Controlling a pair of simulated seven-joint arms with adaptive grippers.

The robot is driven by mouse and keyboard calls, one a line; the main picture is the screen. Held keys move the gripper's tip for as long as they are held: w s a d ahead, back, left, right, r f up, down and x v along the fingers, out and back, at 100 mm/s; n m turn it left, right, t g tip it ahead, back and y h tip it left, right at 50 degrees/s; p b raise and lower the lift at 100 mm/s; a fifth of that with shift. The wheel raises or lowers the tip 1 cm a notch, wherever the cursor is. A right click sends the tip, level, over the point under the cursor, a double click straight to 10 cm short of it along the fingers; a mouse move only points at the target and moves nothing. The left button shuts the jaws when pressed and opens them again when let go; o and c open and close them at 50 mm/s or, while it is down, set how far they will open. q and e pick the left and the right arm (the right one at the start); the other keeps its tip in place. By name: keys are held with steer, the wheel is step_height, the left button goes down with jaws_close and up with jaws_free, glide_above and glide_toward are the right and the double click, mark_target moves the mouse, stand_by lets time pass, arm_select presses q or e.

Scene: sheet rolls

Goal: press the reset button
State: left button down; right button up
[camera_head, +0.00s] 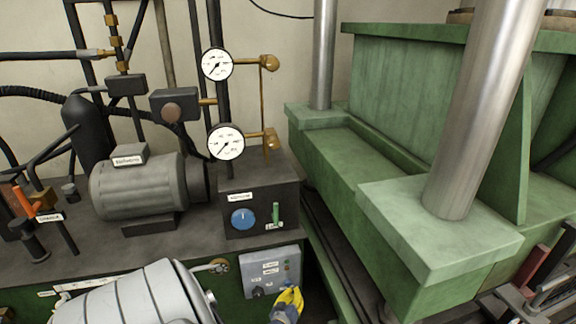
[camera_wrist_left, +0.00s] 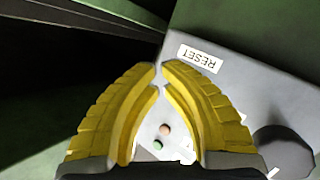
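The grey control box (camera_head: 262,262) is at the lower middle of the head view. In the left wrist view its face (camera_wrist_left: 245,85) fills the right side, with an upside-down RESET label (camera_wrist_left: 200,59). No reset button shows clearly; the area beside the label is partly covered by my fingers. My left gripper (camera_head: 290,292), with yellow fingers, is in front of the box's lower right part. In the left wrist view the left gripper's fingertips (camera_wrist_left: 159,72) meet or nearly meet just beside the label, with nothing held. Contact with the box cannot be told. My right gripper is not in view.
A small orange-red dot (camera_wrist_left: 165,129) and a green dot (camera_wrist_left: 157,145) show between the fingers. A dark knob (camera_wrist_left: 283,148) sits on the box. A green press (camera_head: 380,170) stands right; a motor (camera_head: 137,188) and gauges (camera_head: 226,142) stand behind.

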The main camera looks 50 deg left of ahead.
arm_select(q)
steer(key=shift+d, duration=0.1)
steer(key=shift+s+d, duration=0.35)
steer(key=shift+d, duration=0.4)
steer(key=shift+s+d, duration=0.3)
steer(key=shift+d, duration=0.4)
steer(key=shift+s+d, duration=0.35)
steer(key=shift+d, duration=0.4)
